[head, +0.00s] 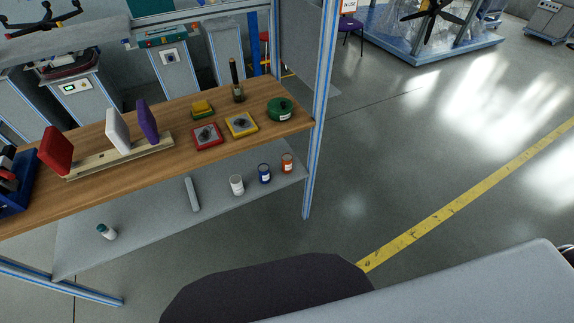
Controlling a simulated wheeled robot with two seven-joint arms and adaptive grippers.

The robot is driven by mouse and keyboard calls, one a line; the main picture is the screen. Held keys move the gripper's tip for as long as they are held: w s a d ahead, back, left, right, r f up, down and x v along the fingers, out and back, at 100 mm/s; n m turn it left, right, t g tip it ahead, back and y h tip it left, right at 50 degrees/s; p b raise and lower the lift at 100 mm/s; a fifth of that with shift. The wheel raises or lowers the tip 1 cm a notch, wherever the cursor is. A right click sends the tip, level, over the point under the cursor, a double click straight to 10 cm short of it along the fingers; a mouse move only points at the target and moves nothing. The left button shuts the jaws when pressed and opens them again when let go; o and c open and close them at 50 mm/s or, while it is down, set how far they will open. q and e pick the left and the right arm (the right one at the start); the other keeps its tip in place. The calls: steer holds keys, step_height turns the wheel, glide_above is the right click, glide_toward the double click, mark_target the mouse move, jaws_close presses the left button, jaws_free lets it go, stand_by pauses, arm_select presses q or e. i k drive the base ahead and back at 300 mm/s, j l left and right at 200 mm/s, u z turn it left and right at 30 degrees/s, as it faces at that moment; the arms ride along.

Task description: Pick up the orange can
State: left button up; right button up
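The orange can (287,164) stands upright on the grey lower shelf (150,225), near its right end. It has a pale label on its front. A blue can (264,173) stands just left of it, and a white can (237,185) stands further left. The wooden tabletop (100,188) is above the shelf, and a blue and grey frame post (316,130) rises to the right of the orange can. Neither of my grippers shows in the head view.
The tabletop holds red, white and purple blocks, a green round container (281,109) and several small items. Open grey floor with a yellow line (470,190) lies to the right.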

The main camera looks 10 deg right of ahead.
mark_target(287, 158)
steer(key=i+l+z, duration=0.15)
steer(key=l, duration=0.3)
steer(key=l+z, duration=0.1)
steer(key=l, duration=0.35)
steer(key=i+l+z, duration=0.15)
steer(key=l, duration=0.25)
steer(key=i+l+z, duration=0.15)
steer(key=l, duration=0.3)
